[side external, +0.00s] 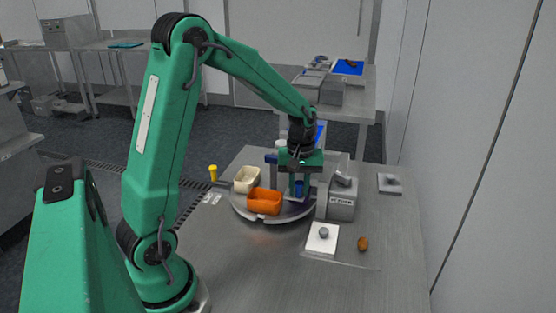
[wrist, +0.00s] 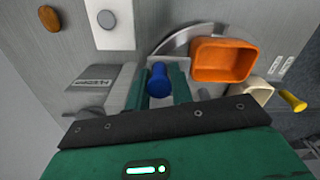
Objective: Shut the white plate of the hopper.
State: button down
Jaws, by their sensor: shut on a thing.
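My gripper (side external: 298,188) points down beside the grey labelled box (side external: 341,206), which looks like the hopper. In the wrist view, its two green fingers (wrist: 160,76) are shut on a blue knob (wrist: 158,84). A pale surface shows below the knob between the fingers; I cannot tell whether it is the hopper's plate. The hopper box (wrist: 98,88) is left of the fingers there. A white plate with a grey knob (side external: 318,246) lies flat on the table in front of the box, and also shows in the wrist view (wrist: 122,36).
An orange bin (side external: 264,202) and a cream bin (side external: 247,179) stand on a round metal turntable (side external: 285,217) left of the gripper. A brown date (side external: 362,244) lies near the white plate. A yellow knob (side external: 213,172) stands at the left.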

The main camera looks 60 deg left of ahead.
jog(key=c, duration=1.4)
grip_release()
jog(key=shift+w+a, duration=0.2)
jog(key=shift+w, duration=0.05)
jog(key=shift+o, duration=0.2)
jog(key=shift+d+r, duration=0.1)
jog(key=shift+r, duration=3.8)
jog(key=shift+s+r, duration=0.1)
